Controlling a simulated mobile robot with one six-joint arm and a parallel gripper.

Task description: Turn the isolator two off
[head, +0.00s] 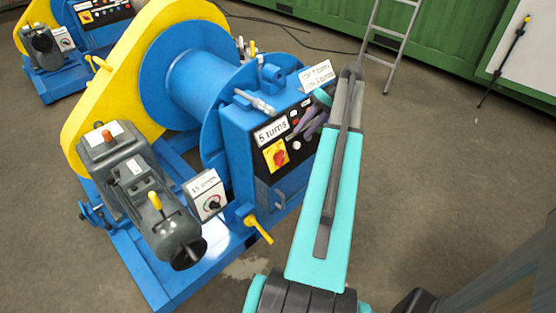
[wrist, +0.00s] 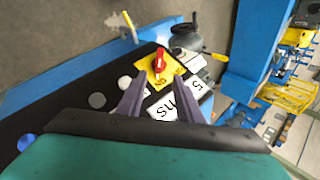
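The isolator is a red rotary knob (head: 280,158) on a yellow plate, set in the black front panel of the blue cabinet. I cannot read a number on it. In the wrist view the red knob (wrist: 159,62) lies just beyond the fingertips, with its grip roughly upright in the picture. My gripper (head: 309,122) is in front of the panel, up and right of the knob. In the wrist view my gripper (wrist: 160,100) has its two dark fingers apart with nothing between them. It appears clear of the knob.
A "5 turns" label (head: 271,131) sits above the knob. A small box with a dial (head: 207,194) stands left of the cabinet, and a yellow-handled lever (head: 258,229) sticks out below. A similar machine (head: 50,78) is at back left. The floor at right is mostly open.

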